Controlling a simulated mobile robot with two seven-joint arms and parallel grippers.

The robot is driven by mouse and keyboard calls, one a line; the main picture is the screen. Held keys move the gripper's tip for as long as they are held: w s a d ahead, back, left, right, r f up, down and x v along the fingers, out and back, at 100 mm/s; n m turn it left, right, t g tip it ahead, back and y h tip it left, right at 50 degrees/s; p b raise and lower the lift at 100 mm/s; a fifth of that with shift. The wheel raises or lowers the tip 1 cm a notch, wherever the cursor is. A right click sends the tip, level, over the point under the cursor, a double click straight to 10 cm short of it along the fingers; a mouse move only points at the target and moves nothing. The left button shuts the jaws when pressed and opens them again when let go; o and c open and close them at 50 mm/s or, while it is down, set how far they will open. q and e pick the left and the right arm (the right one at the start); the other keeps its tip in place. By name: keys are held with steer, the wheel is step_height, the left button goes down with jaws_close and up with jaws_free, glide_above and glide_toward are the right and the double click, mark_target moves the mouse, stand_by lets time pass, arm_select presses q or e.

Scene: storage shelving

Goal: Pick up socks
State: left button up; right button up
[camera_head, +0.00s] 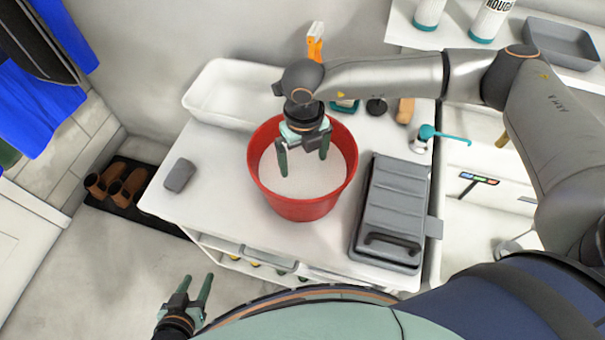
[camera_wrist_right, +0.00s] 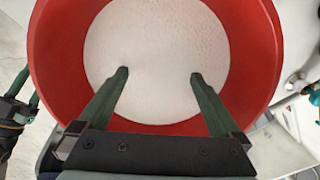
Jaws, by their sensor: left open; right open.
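No socks can be made out in either view. A red bucket (camera_head: 302,207) stands on the white table, and only a plain white, slightly textured surface shows inside it. My right gripper (camera_head: 303,166) points down into the bucket's mouth, with its two green fingers apart and nothing between them. In the right wrist view the open fingers (camera_wrist_right: 159,75) lie over the white inside, within the red rim (camera_wrist_right: 50,60). My left gripper (camera_head: 198,277) is open and empty, low at the left, in front of the table and away from the bucket.
A white tray (camera_head: 205,92) sits behind the bucket, and a grey lidded case (camera_head: 392,195) stands to its right. A small grey block (camera_head: 180,175) lies at the table's left. Brown shoes (camera_head: 125,187) rest on a dark floor mat. The table's front left is clear.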

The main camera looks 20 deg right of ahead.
mark_target(303, 173)
step_height(303, 173, down, 5)
steer(key=shift+s+a+f+p, duration=0.1)
steer(key=shift+s+a+p, duration=0.05)
steer(key=shift+p, duration=0.2)
steer(key=shift+c, duration=0.4)
steer(key=c, duration=1.5)
step_height(303, 173, up, 10)
steer(key=shift+r+b, duration=0.1)
steer(key=shift+b, duration=0.3)
